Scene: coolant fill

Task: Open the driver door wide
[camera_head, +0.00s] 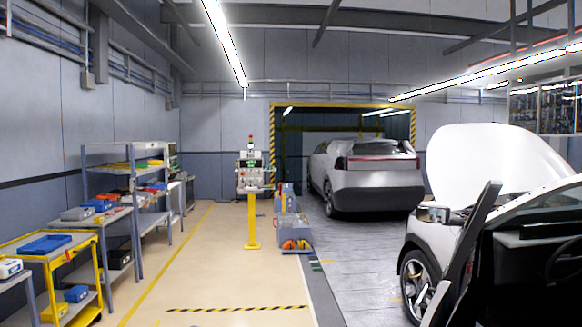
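The white car (420,240) stands at the right edge with its hood (490,155) raised. Its driver door (463,260) stands swung out from the body and shows nearly edge-on, with a dark inner side. Neither of my grippers is in view.
A silver car (372,175) stands at the back in a striped doorway. A yellow post with a control panel (252,190) and a grey cart (291,232) stand mid-floor. Shelves (130,200) and a yellow trolley (55,265) line the left. The beige floor (215,270) between is clear.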

